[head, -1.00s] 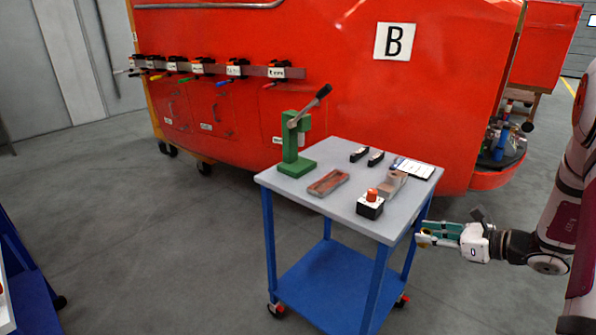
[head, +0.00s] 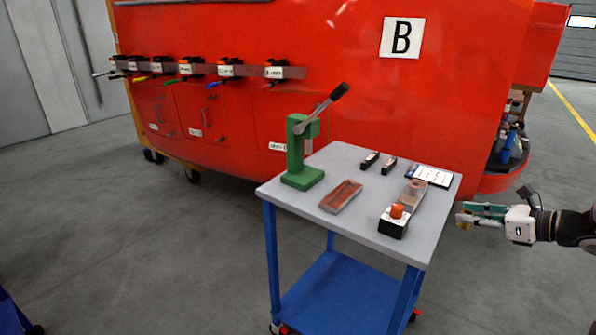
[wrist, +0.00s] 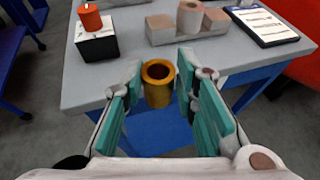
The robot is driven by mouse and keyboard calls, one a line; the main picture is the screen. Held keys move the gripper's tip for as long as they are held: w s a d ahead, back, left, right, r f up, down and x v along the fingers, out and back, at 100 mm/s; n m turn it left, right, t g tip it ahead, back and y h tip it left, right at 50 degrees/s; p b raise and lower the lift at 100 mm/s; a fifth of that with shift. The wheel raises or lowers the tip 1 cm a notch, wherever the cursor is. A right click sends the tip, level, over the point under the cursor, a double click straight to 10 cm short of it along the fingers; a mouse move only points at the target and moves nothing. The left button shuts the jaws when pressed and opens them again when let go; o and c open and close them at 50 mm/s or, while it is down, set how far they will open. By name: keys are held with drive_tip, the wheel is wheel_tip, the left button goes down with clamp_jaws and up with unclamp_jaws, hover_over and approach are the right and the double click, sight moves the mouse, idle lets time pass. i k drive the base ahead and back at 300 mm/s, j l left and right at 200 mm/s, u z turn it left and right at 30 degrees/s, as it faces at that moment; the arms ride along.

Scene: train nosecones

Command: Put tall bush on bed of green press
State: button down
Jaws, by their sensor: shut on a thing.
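The green press (head: 296,150) stands upright at the back left corner of the table, with its dark-tipped lever raised. Its green bed (head: 302,178) looks empty. My gripper (head: 463,215) is out past the table's right side in the head view, well away from the press. In the wrist view my gripper (wrist: 159,92) is shut on a hollow brass-coloured bush (wrist: 158,84), held upright between teal finger pads. The bush is in front of the table's edge, apart from the tabletop. Whether it is the tall one cannot be told from its looks.
The grey tabletop (head: 330,170) holds a reddish tray (head: 341,196), a black box with an orange knob (head: 395,222), a block holder with a ring (head: 412,193), two small black items (head: 379,162) and a clipboard (head: 430,176). A large red nosecone (head: 350,75) stands behind.

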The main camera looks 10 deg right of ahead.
sight(307, 175)
drive_tip(key=i+j+u, duration=0.15)
drive_tip(key=i+j, duration=0.2)
drive_tip(key=i+j+u, duration=0.15)
drive_tip(key=i+j, duration=0.15)
drive_tip(key=i, duration=0.2)
